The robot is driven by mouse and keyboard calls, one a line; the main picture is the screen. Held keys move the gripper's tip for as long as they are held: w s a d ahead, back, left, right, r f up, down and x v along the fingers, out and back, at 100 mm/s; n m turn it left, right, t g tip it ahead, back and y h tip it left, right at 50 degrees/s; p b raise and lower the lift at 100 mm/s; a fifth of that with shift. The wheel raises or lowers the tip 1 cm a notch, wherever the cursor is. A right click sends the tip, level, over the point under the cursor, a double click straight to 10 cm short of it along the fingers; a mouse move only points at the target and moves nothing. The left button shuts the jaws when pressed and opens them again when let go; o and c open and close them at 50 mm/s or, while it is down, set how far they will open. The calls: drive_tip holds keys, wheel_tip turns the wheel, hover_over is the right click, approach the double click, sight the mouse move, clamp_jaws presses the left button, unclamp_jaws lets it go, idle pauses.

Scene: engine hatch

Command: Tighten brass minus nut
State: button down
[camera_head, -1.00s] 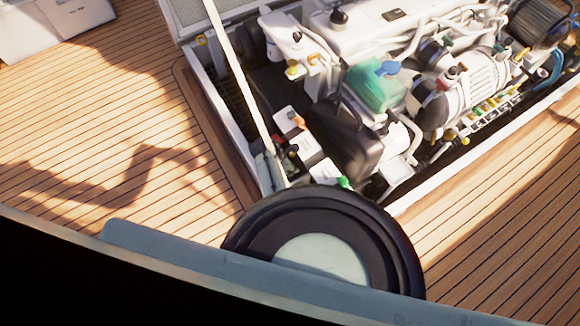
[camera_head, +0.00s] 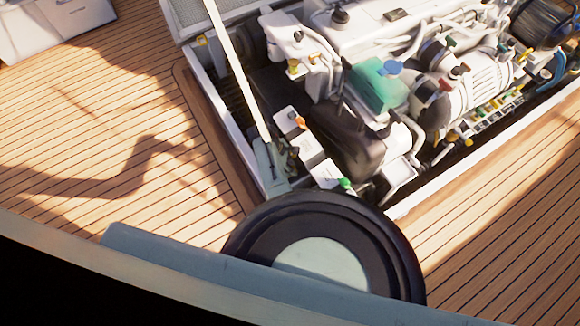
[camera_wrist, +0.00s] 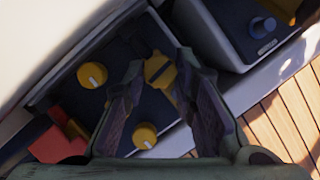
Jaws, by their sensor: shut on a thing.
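In the wrist view the brass nut (camera_wrist: 159,71), yellow with a slot across its top, sits between the tips of my gripper (camera_wrist: 160,66). My gripper is shut on it, one finger on each side. The nut is over a dark panel (camera_wrist: 62,92) and its lower part is hidden. Two similar round yellow knobs with a pale mark show nearby, one to the left (camera_wrist: 92,75) and one below between the fingers (camera_wrist: 145,135). In the head view I cannot make out my gripper or the nut clearly.
The open hatch holds a white engine (camera_head: 380,40) with a green tank (camera_head: 377,88). A white strut (camera_head: 236,70) rises beside it. In the wrist view a dark box with a blue knob (camera_wrist: 263,25) is at upper right and a red part (camera_wrist: 58,143) at lower left. Wooden deck (camera_head: 90,110) surrounds the hatch.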

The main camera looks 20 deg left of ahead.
idle(0.3)
drive_tip(key=c, duration=1.3)
unclamp_jaws()
